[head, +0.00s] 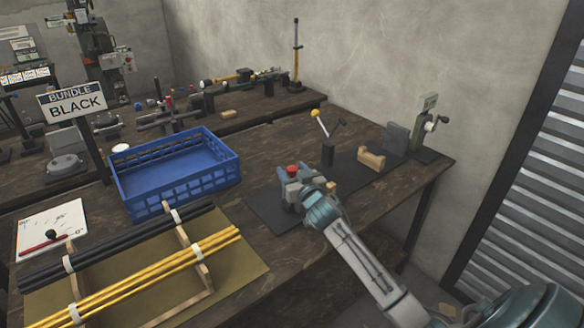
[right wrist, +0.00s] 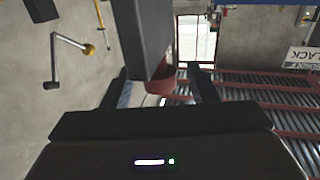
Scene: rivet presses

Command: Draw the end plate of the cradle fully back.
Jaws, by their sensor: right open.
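A red knob (head: 293,171) shows at the tip of my right gripper (head: 305,188), over the left part of a dark base plate (head: 262,208). In the right wrist view, a red round part (right wrist: 160,82) on a dark block (right wrist: 148,38) lies between the two open fingers (right wrist: 160,88); contact cannot be told. On the base plate stand a dark post (head: 328,154), a wooden saddle block (head: 371,158) and a grey upright plate (head: 396,137). Which part is the cradle's end plate is unclear, as my gripper hides some of the near end. My left gripper is out of view.
A lever with a yellow ball (head: 316,113) rises behind the post. A crank device (head: 430,125) stands at the table's right corner. A blue crate (head: 180,172) and black and yellow rod bundles (head: 160,270) are to the left.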

